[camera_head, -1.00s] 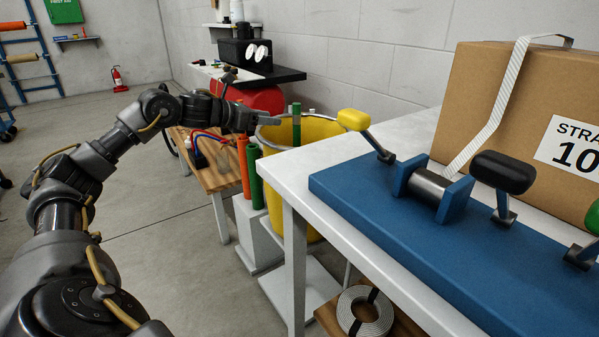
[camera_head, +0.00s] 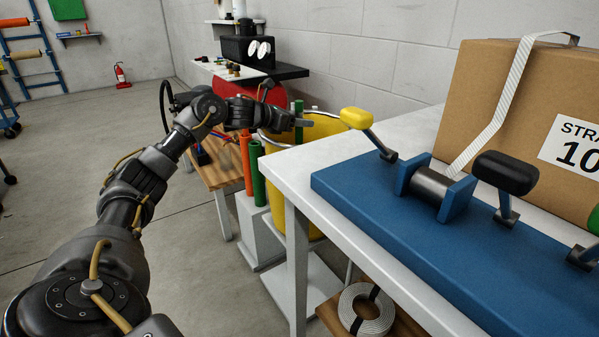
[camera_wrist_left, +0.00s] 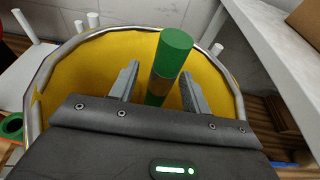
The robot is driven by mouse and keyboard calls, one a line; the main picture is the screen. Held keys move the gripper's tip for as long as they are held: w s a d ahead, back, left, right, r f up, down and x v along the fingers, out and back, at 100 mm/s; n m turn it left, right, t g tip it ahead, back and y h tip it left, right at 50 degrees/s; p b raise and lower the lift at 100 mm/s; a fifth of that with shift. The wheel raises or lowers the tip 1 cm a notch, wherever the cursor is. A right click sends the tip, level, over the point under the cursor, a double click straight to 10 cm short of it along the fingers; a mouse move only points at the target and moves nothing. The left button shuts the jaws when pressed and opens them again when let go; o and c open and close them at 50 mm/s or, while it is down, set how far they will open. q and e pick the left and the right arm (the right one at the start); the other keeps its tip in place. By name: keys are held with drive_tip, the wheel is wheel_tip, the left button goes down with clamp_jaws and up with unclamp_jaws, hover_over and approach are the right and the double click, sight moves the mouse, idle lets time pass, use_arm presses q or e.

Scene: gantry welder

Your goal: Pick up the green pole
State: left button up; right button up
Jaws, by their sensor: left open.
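The green pole (camera_head: 298,106) stands in the yellow bin (camera_head: 325,127), with its upper end showing above my left gripper (camera_head: 307,122). In the left wrist view the green pole (camera_wrist_left: 174,48) has a brownish band below its top and stands close to upright. My left gripper (camera_wrist_left: 160,88) is open, with one finger on each side of the pole. No clear contact shows, and the pole's lower part is hidden by the gripper body. My right gripper is not in view.
An orange tube (camera_head: 247,165) and a green tube (camera_head: 258,175) stand just left of the bin. The white table (camera_head: 288,178) with a blue base (camera_head: 345,190) is close on the right. A wooden bench (camera_head: 220,173) stands behind the tubes.

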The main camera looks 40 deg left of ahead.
use_arm(q)
clamp_jaws()
idle(0.3)
drive_tip(key=shift+r, duration=0.1)
